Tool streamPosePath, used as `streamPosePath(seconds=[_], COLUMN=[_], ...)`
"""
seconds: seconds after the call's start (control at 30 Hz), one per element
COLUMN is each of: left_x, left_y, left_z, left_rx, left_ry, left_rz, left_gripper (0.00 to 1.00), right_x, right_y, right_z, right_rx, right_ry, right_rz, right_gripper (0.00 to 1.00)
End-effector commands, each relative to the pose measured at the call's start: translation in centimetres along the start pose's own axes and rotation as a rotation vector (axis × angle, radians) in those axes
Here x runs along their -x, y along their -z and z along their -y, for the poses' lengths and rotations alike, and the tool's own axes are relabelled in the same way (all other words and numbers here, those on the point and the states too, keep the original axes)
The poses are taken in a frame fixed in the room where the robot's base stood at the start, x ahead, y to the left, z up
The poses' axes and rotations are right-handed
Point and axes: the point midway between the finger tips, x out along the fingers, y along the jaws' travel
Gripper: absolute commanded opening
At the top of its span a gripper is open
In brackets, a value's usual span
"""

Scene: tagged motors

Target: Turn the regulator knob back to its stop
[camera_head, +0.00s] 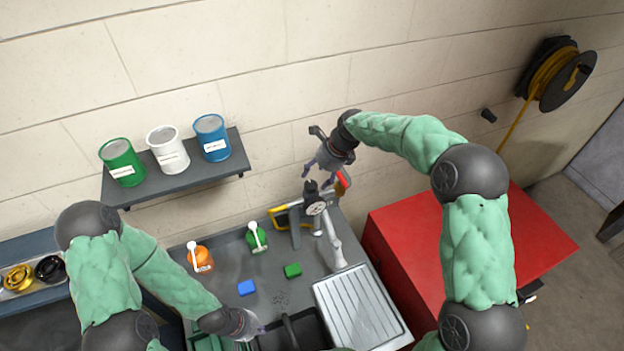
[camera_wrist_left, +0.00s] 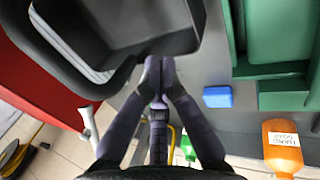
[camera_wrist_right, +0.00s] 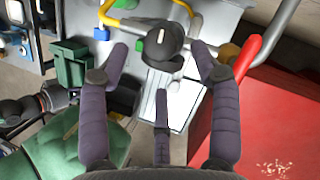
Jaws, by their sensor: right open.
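In the right wrist view the dark knob (camera_wrist_right: 166,48) lies between and beyond the fingers. My right gripper (camera_head: 326,174) is open above and close to the knob, fingers pointing down around it; I see no clear contact. In its own view the right gripper (camera_wrist_right: 160,65) has its fingers spread and empty. My left gripper (camera_head: 252,331) is low over the front of the counter. In its view the left gripper (camera_wrist_left: 159,72) has its fingertips together with nothing between them.
Beside the regulator are a yellow bent bar (camera_head: 280,213), a red handle (camera_head: 342,180) and a pale tap (camera_head: 333,246). Orange (camera_head: 200,259) and green (camera_head: 257,238) bottles, a blue sponge (camera_head: 246,287) and a green block (camera_head: 292,270) stand on the counter. A red cabinet (camera_head: 400,240) is right.

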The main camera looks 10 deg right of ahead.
Motion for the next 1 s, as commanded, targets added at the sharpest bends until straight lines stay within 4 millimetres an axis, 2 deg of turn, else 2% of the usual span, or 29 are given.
streamPosePath(seconds=[0.1,0.33,0.73,0.9,0.93,1.0], left_x=[0.5,0.9,1.0,1.0,1.0,1.0], left_y=[0.0,0.0,0.0,0.0,0.0,0.0], left_z=[-0.2,-0.3,-0.3,-0.3,-0.3,-0.3], left_rx=[0.0,0.0,0.0,0.0,0.0,0.0], left_ry=[0.0,0.0,0.0,0.0,0.0,0.0], left_rz=[-0.001,0.0,0.0,0.0,0.0,0.0], left_gripper=[0.0,0.0,0.0,0.0,0.0,0.0], right_x=[-2.0,-4.5,-5.2,-5.1,-5.1,-5.1], right_y=[0.0,0.0,0.0,-0.1,-0.1,-0.1], right_z=[0.0,0.0,0.1,0.1,0.1,0.1], right_rx=[0.0,0.0,0.001,0.001,0.001,0.001], right_ry=[-0.001,0.0,0.002,0.002,0.002,0.003], right_rz=[-0.001,0.0,0.001,0.001,0.002,0.002], right_gripper=[0.64,0.64,0.64,0.15,0.11,0.11])
